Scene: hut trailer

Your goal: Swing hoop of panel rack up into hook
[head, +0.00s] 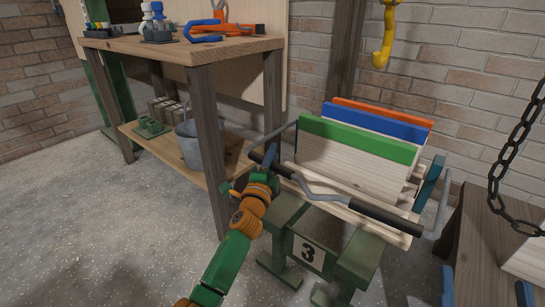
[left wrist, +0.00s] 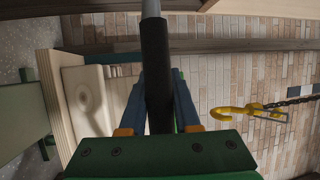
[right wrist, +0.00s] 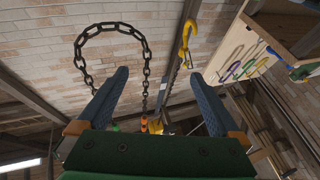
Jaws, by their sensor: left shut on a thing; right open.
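The panel rack (head: 413,232) is a pale wooden carrier with green, blue and orange-edged panels, on a green stand marked 3. Its grey hoop (head: 318,190), with black grips, lies low across the rack's front side. My left gripper (head: 262,178) is shut on the hoop's left black grip, which shows between the jaws in the left wrist view (left wrist: 157,75). The yellow hook (head: 383,45) hangs above and behind the rack, and shows in the right wrist view (right wrist: 184,45). My right gripper (head: 487,289) is open and empty at the lower right; only its blue fingertips show in the head view.
A dark chain (head: 515,145) hangs at the right, above a wooden bench (head: 478,235). A workbench (head: 180,50) with tools stands at the left, with a grey bucket (head: 190,145) on its lower shelf. A brick wall stands behind. The floor at the lower left is clear.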

